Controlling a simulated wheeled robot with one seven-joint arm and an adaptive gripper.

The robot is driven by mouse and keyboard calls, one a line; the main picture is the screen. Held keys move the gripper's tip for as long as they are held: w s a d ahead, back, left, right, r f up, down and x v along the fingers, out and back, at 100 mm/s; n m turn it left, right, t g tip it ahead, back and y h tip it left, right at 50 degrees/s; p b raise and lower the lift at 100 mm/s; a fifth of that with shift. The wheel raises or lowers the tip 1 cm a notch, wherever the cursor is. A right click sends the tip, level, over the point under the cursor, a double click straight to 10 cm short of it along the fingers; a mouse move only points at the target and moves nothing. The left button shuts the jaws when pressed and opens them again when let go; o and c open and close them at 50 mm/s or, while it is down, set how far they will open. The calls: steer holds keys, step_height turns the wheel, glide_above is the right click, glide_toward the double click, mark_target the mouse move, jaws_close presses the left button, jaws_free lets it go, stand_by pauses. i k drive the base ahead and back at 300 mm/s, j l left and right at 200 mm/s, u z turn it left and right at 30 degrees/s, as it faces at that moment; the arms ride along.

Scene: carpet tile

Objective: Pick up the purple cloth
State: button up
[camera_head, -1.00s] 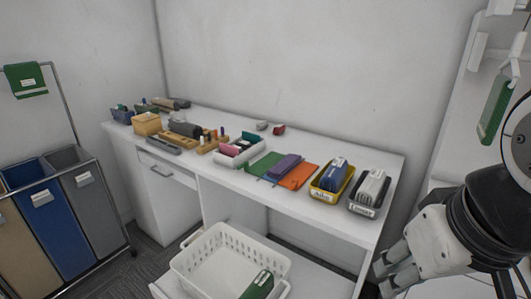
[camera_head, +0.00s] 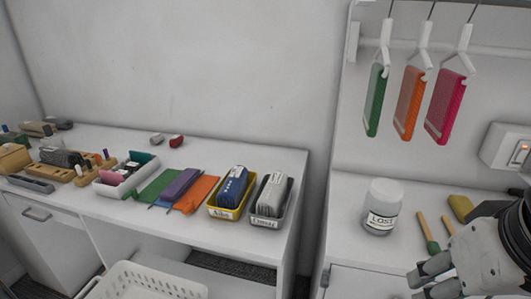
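The purple cloth (camera_head: 179,186) lies folded on the white desk, between a green cloth (camera_head: 157,187) on its left and an orange cloth (camera_head: 198,194) on its right. It appears to overlap both neighbours slightly. My gripper (camera_head: 424,282) is at the lower right, far to the right of the purple cloth and in front of a second white counter. Its fingers look spread apart with nothing visible between them, though the lower part is cut by the frame edge.
A yellow bin (camera_head: 226,206) and a grey bin (camera_head: 270,205) stand right of the cloths. A white tray (camera_head: 126,174) is to their left. A white basket (camera_head: 146,284) is below the desk front.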

mark_target(181, 194)
steer(key=i+j+z, duration=0.1)
steer(key=j+z, duration=0.3)
steer(key=j, duration=0.25)
steer(key=j+z, duration=0.45)
steer(key=j, duration=0.15)
steer(key=j+z, duration=0.4)
steer(key=j, duration=0.25)
steer(key=k+j, duration=0.1)
steer(key=j, duration=0.3)
steer(key=k+j, duration=0.1)
steer(key=j, duration=0.35)
steer(key=k+j+z, duration=0.1)
steer(key=j, duration=0.3)
steer(key=k+j, duration=0.1)
steer(key=j, duration=0.35)
steer(key=k+j, duration=0.1)
steer(key=j, duration=0.3)
steer(key=k+j+z, duration=0.1)
steer(key=j, duration=0.3)
steer(key=k+j, duration=0.1)
steer(key=j, duration=0.3)
